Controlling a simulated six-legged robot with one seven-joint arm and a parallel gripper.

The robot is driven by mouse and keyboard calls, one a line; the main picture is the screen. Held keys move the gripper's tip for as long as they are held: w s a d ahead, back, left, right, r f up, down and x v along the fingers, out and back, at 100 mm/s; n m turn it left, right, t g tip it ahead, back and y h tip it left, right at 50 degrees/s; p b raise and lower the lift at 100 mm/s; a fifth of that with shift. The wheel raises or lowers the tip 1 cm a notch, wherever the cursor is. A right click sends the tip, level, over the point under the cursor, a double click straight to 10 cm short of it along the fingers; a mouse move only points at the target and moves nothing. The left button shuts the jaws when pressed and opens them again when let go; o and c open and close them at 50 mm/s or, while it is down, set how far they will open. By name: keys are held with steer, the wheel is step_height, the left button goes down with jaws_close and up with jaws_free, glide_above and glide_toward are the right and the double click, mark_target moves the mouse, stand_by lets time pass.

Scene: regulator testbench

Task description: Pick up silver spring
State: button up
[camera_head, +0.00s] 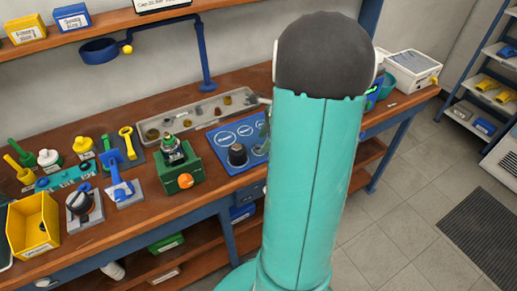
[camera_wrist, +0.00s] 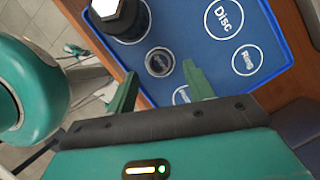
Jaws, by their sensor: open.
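A small round silver-grey coil-like piece (camera_wrist: 159,62), which looks like the silver spring, sits in a white-ringed circle on the blue labelled mat (camera_wrist: 190,20). My gripper (camera_wrist: 160,70) is open, its two green fingers pointing toward the mat, one on each side of the piece in the picture. Nothing is between the fingers that I can see held; the height gap is hard to judge. In the head view the blue mat (camera_head: 226,133) is partly hidden by my arm, and the spring cannot be made out there.
A dark knob-like part with a light top (camera_wrist: 116,14) stands on the mat close to the left finger. It also shows in the head view (camera_head: 237,155). A grey parts tray (camera_head: 170,123) lies behind the mat. A green fixture (camera_head: 178,168) stands left of it.

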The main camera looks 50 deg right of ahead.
steer(key=shift+x, duration=1.2)
steer(key=c, duration=1.1)
steer(key=shift+o, duration=0.2)
steer(key=shift+r, duration=0.15)
